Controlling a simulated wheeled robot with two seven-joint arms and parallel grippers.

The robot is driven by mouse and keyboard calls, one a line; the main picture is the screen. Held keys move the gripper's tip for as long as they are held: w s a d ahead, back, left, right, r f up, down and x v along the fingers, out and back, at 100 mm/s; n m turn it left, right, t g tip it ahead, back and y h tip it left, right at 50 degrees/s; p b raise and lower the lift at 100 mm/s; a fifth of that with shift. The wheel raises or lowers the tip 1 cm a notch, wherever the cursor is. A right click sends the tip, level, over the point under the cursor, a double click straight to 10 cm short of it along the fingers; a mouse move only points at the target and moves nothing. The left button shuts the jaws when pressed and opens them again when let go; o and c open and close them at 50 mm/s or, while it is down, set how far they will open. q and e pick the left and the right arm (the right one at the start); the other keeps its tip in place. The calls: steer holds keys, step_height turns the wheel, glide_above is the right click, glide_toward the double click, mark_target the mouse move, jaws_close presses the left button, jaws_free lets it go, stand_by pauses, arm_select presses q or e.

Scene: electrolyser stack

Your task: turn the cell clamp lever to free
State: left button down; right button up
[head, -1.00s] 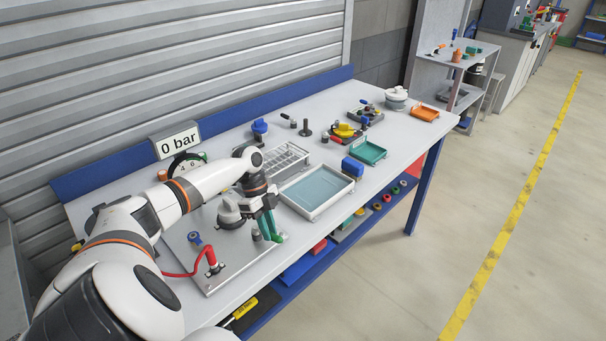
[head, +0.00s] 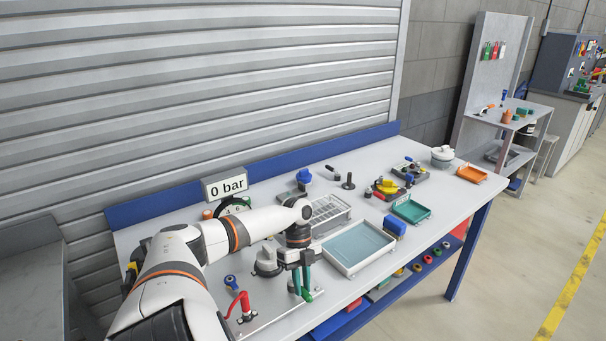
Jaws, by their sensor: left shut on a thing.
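My left gripper (head: 302,285) points down over the front part of the grey plate (head: 272,312) on the bench. It is shut on a green part that looks like the clamp lever's handle (head: 308,295). The fingers and wrist hide most of the lever and its pivot, so I cannot read its setting. My right gripper is out of view.
A red hose (head: 241,302) and a blue-topped fitting (head: 231,282) are on the plate left of the gripper. A sign (head: 227,189) reads 0 bar. A shallow tray (head: 357,247) and a wire rack (head: 330,211) stand close right.

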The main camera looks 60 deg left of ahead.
arm_select(q)
steer(key=c, duration=1.3)
jaws_free()
steer(key=b+v, duration=0.4)
steer(key=v, duration=0.8)
